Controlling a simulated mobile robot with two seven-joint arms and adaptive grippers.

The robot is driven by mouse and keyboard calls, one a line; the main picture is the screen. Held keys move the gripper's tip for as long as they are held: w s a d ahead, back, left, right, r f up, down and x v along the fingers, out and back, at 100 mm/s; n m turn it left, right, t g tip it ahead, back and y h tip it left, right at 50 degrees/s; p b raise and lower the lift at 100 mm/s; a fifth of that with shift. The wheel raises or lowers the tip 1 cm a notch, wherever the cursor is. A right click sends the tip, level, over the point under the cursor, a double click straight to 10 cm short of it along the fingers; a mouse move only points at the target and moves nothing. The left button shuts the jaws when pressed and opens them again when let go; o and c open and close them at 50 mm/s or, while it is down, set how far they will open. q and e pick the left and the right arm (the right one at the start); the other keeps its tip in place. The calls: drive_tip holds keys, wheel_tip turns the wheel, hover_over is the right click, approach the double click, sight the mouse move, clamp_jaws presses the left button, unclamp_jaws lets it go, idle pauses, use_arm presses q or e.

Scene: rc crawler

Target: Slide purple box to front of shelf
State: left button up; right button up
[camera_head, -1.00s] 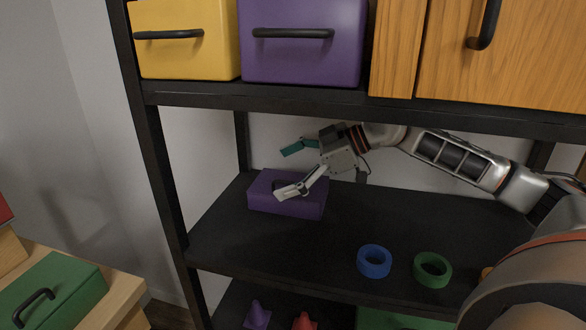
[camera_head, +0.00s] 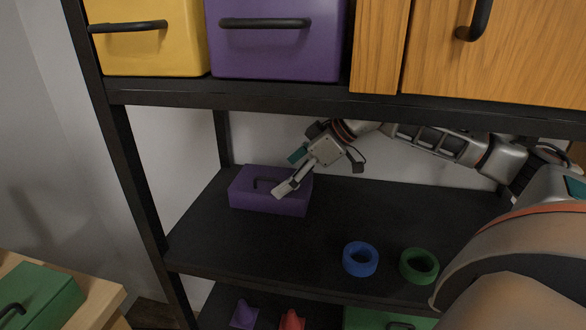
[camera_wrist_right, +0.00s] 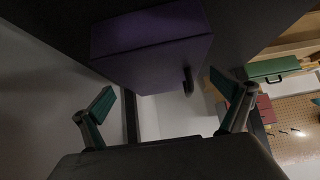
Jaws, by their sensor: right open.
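The purple box (camera_head: 248,194) with a dark handle on top lies on the middle shelf (camera_head: 290,240), at its left part, set back from the front edge. My right gripper (camera_head: 287,172) is at the box's right rear; one finger reaches over the box top and the other is behind it. In the right wrist view the purple box (camera_wrist_right: 150,45) is beyond the open fingers (camera_wrist_right: 165,95), with its handle near the right finger. I cannot tell whether a finger touches the box. My left gripper is not in view.
A blue ring (camera_head: 360,259) and a green ring (camera_head: 419,266) sit on the same shelf to the right. The upper shelf (camera_head: 300,98) is above my arm and holds a yellow box (camera_head: 150,50) and a larger purple box (camera_head: 280,55). The shelf front left of the rings is clear.

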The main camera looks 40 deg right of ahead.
sight(273, 184)
drive_tip(key=shift+x, duration=2.5)
drive_tip(key=shift+c, duration=0.4)
drive_tip(key=c, duration=1)
